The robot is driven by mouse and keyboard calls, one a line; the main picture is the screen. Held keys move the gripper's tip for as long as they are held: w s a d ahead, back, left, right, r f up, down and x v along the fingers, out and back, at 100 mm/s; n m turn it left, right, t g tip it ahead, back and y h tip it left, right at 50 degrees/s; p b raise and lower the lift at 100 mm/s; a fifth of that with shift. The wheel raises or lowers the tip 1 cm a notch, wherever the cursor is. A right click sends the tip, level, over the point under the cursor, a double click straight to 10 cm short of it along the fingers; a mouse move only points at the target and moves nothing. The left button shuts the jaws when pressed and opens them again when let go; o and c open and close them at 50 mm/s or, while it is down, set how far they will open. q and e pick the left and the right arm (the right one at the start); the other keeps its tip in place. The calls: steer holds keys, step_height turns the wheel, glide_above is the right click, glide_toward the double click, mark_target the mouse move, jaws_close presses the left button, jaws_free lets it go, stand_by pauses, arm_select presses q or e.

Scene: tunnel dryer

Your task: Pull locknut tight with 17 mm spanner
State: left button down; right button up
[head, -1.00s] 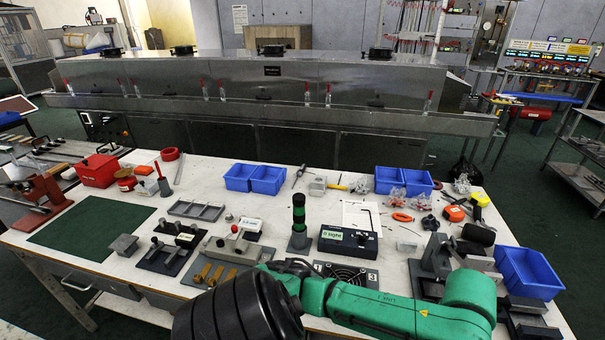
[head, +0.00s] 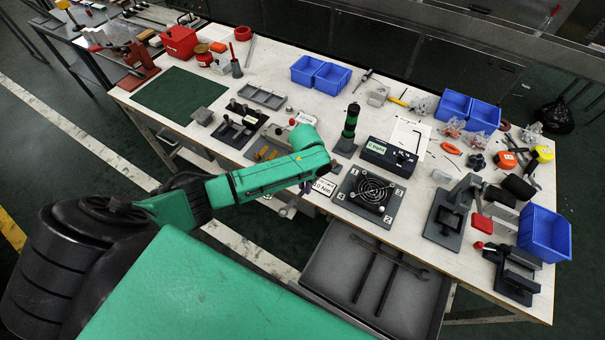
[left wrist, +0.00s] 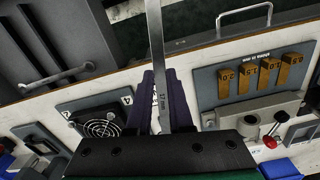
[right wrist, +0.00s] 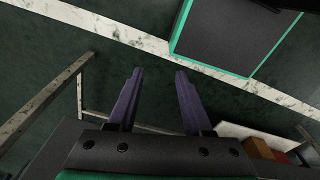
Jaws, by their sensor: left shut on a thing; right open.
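A steel spanner marked 17 mm (left wrist: 154,35) stands out from my left gripper (left wrist: 163,78) in the left wrist view, pinched between the purple fingers. In the head view my left gripper (head: 291,207) hangs at the table's front edge, small and mostly hidden under my green forearm. I cannot pick out the locknut in any view. My right gripper (right wrist: 157,75) is open and empty over the dark floor; it is not seen in the head view.

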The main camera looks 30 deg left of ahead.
arm_select(q)
steer(key=shift+w+f+b, duration=0.2)
steer(key=shift+f+b, duration=0.5)
steer(key=shift+f, duration=0.05)
steer(key=f+b, duration=0.2)
steer(key=b, duration=0.1)
steer(key=shift+w, duration=0.35)
steer(key=f+b, duration=0.2)
steer(key=shift+w+b, duration=0.25)
steer(key=shift+b, duration=0.05)
steer(key=shift+w+r, duration=0.2)
steer(key=shift+w, duration=0.15)
steer(key=shift+w+b, duration=0.75)
steer(key=shift+w, duration=0.5)
steer(key=shift+r, duration=0.15)
steer(key=shift+w, duration=0.1)
steer(key=shift+a+r, duration=0.1)
steer(key=shift+a, duration=0.05)
